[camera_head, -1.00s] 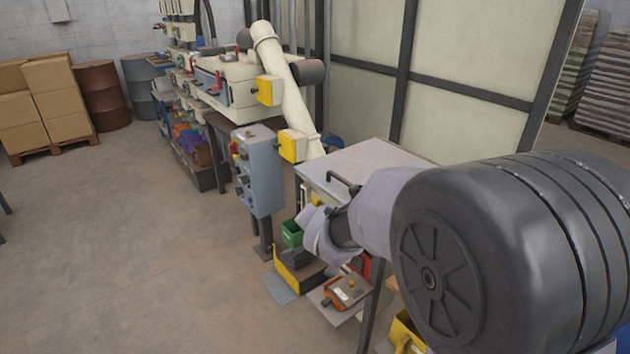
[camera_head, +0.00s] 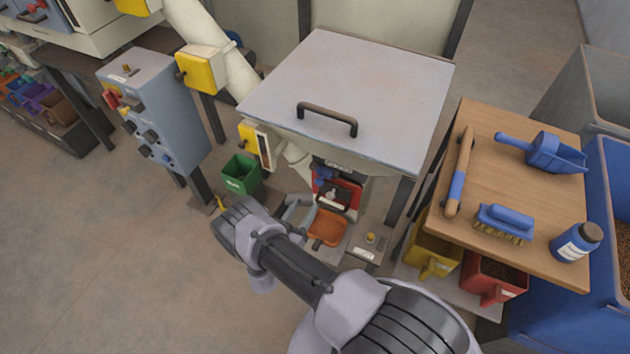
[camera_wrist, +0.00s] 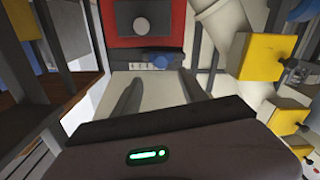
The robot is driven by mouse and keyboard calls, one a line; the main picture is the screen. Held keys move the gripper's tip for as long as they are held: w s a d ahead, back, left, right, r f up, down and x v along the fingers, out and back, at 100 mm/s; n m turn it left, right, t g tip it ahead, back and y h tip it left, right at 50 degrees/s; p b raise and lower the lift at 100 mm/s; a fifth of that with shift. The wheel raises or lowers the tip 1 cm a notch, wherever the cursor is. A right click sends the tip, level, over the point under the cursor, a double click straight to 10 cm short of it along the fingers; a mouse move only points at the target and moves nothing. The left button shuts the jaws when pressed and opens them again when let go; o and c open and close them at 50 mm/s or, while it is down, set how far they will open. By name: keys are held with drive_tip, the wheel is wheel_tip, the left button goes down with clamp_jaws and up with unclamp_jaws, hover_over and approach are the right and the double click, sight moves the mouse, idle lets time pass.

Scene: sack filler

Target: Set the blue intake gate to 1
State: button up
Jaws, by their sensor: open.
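A small blue part (camera_head: 323,173), likely the blue intake gate's handle, sits above the red-framed unit (camera_head: 337,195) under the hopper's lid. A blue knob (camera_wrist: 160,62) in the wrist view, seemingly the same part, sits on a grey strip beside the red panel (camera_wrist: 147,22). Its setting is too small to read. My gripper (camera_wrist: 158,84) is open and empty. The knob lies ahead of the fingertips, roughly between them in the picture; I see no contact.
The grey hopper lid (camera_head: 345,90) overhangs the unit. An orange scoop-like tray (camera_head: 327,227) and a green bin (camera_head: 240,174) are close by. A wooden table (camera_head: 510,180) with a scoop, brush and bottle stands right. A grey control box (camera_head: 160,110) stands left.

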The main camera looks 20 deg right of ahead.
sight(318, 184)
drive_tip(key=b+x, duration=0.3)
drive_tip(key=x, duration=0.7)
drive_tip(key=shift+w+d+f, duration=0.1)
drive_tip(key=shift+w+f, duration=0.05)
drive_tip(key=shift+w, duration=0.1)
drive_tip(key=shift+w+d, duration=0.35)
drive_tip(key=shift+d, duration=0.05)
clamp_jaws()
idle(0.4)
